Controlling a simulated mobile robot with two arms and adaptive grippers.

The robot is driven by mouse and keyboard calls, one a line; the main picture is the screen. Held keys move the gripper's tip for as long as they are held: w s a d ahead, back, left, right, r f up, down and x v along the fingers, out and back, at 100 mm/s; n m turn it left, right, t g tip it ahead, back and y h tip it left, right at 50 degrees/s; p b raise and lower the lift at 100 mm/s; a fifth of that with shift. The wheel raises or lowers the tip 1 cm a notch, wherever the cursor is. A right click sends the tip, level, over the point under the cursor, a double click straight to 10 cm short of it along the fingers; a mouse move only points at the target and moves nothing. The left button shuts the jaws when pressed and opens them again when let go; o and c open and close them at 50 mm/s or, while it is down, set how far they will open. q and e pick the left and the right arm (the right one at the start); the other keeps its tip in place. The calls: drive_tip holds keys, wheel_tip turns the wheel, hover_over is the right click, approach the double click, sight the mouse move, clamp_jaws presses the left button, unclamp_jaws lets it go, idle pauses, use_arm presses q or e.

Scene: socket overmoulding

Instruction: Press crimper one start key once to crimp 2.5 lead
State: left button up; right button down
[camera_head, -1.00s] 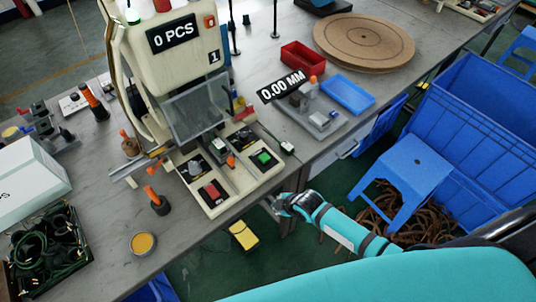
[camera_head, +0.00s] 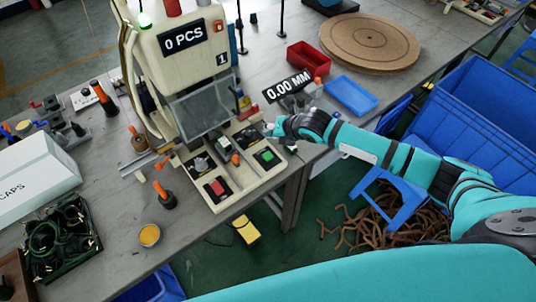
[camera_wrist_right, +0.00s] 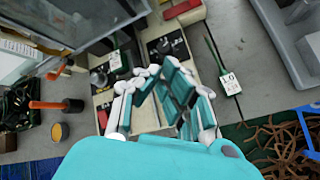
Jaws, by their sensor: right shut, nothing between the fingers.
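Crimper one (camera_head: 187,58) stands on the bench, with "0 PCS" and "1" on its front. Its cream base carries black panels; a green key (camera_head: 267,155) is at the right and a red key (camera_head: 216,187) at the front left. My right gripper (camera_head: 271,129) is shut and empty, above the right edge of the base, just behind the green key in the head view. In the right wrist view its closed fingers (camera_wrist_right: 150,76) hang over the base and appear to hide the green key. The red key also shows there (camera_wrist_right: 104,117). My left gripper is not in view.
A tagged green lead (camera_wrist_right: 224,72) lies beside the base. A blue tray (camera_head: 351,94), red bin (camera_head: 308,58) and round board (camera_head: 370,42) are to the right. A screwdriver-like orange-handled tool (camera_head: 164,195) stands at the front left. A yellow pedal-like object (camera_head: 246,230) is below the bench.

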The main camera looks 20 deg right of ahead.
sight(270, 154)
drive_tip(key=shift+f, duration=0.1)
wheel_tip(270, 154, down, 8)
drive_tip(key=b, duration=0.7)
drive_tip(key=shift+f, duration=0.35)
drive_tip(key=shift+f, duration=0.1)
idle(1.0)
drive_tip(key=shift+f+b, duration=0.3)
drive_tip(key=shift+b, duration=0.05)
